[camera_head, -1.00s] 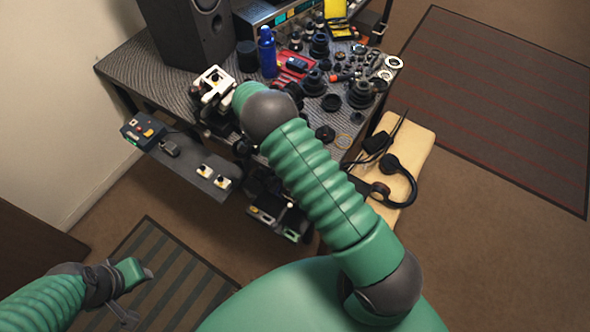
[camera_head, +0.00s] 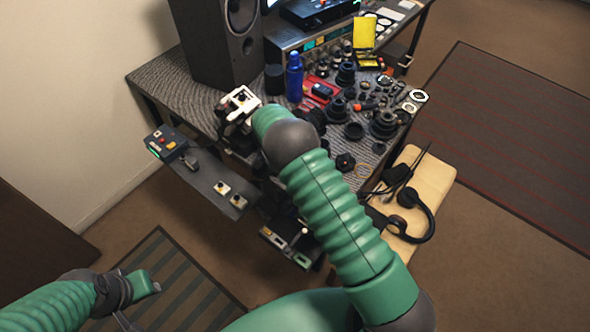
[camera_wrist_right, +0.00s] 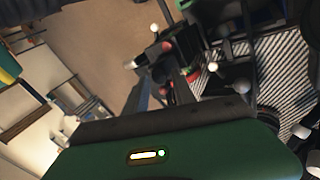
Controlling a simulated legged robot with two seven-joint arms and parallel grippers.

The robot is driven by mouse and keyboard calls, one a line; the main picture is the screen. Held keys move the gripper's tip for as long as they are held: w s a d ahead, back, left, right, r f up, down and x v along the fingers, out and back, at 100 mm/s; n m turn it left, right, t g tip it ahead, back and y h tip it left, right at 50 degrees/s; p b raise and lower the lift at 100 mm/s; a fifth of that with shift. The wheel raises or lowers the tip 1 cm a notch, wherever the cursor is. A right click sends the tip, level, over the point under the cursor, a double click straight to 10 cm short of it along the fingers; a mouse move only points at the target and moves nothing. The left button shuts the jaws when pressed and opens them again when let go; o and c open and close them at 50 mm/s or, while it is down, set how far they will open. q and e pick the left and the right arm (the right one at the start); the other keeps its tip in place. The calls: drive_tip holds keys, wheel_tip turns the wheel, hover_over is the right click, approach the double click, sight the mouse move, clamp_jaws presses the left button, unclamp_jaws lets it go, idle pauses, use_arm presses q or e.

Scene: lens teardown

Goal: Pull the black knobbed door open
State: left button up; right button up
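In the right wrist view, dark finger shapes of my right gripper (camera_wrist_right: 165,88) extend past the green palm. Whether they are closed on anything is unclear. Several pale round knobs on dark parts lie beyond and to the right, one of them a white knob (camera_wrist_right: 212,67). I cannot tell which part is the black knobbed door. A pale knob (camera_head: 304,230) also shows low under the bench. My left gripper (camera_head: 140,303) is open and empty at lower left.
The workbench (camera_head: 160,75) carries a speaker (camera_head: 222,45), a blue bottle (camera_head: 294,76) and several lens parts. A low shelf with switches (camera_head: 205,180) juts out at its left. A headset (camera_head: 425,222) lies on a pale seat (camera_head: 432,180).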

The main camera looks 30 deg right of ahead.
drive_tip(key=b+v, duration=0.1)
drive_tip(key=v, duration=1.3)
drive_tip(key=shift+w+a, duration=0.2)
drive_tip(key=shift+w, duration=0.2)
drive_tip(key=shift+o, duration=0.4)
drive_tip(key=shift+r, duration=0.15)
